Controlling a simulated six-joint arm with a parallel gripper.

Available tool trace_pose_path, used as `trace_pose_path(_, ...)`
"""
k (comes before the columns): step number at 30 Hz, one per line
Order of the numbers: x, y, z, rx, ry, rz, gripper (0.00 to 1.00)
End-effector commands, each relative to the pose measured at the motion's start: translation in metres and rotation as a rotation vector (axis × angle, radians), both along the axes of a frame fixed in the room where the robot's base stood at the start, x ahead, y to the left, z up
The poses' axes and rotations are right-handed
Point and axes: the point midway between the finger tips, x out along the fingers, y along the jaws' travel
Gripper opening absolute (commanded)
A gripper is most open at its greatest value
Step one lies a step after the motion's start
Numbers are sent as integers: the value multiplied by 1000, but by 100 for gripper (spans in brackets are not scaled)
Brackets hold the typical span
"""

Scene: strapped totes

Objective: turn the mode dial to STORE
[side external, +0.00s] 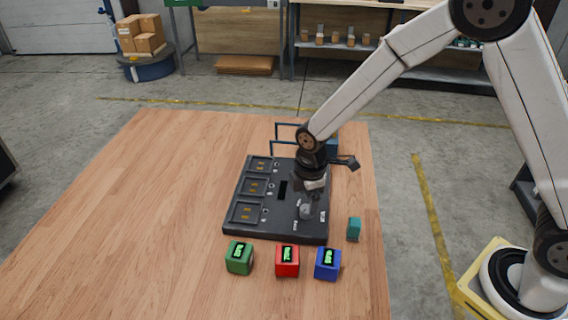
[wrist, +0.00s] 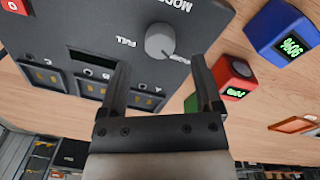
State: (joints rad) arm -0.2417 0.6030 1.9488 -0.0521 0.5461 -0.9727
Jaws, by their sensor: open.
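The mode dial (side external: 306,210) is a round grey knob on the dark control panel (side external: 245,228). It also shows in the wrist view (wrist: 160,42), beside the lettering MODE and FULL; another word by its lower right side is partly hidden. I cannot make out where its pointer aims. My gripper (wrist: 159,64) is open and empty, its two fingers apart on the near side of the dial, which appears beyond the tips and between their lines. In the side view my gripper (side external: 314,187) hangs over the panel close to the dial. Contact is not visible.
Green (side external: 239,257), red (side external: 287,261) and blue (side external: 327,264) blocks with lit displays stand along the panel's front edge. A teal block (side external: 354,229) is to its right. Three square bays (side external: 252,187) line the panel's left. The wooden table (side external: 130,220) is clear at left.

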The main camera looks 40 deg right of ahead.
Motion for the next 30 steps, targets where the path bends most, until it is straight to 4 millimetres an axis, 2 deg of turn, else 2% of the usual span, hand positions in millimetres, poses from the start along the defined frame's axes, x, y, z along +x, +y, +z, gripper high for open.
trace_pose_path(6,-1,1,26,1,-3,1,83)
trace_pose_path(12,-2,1,39,0,0,1,83)
trace_pose_path(25,-3,0,42,0,0,-1,83)
trace_pose_path(30,-7,-5,45,5,-9,-54,83)
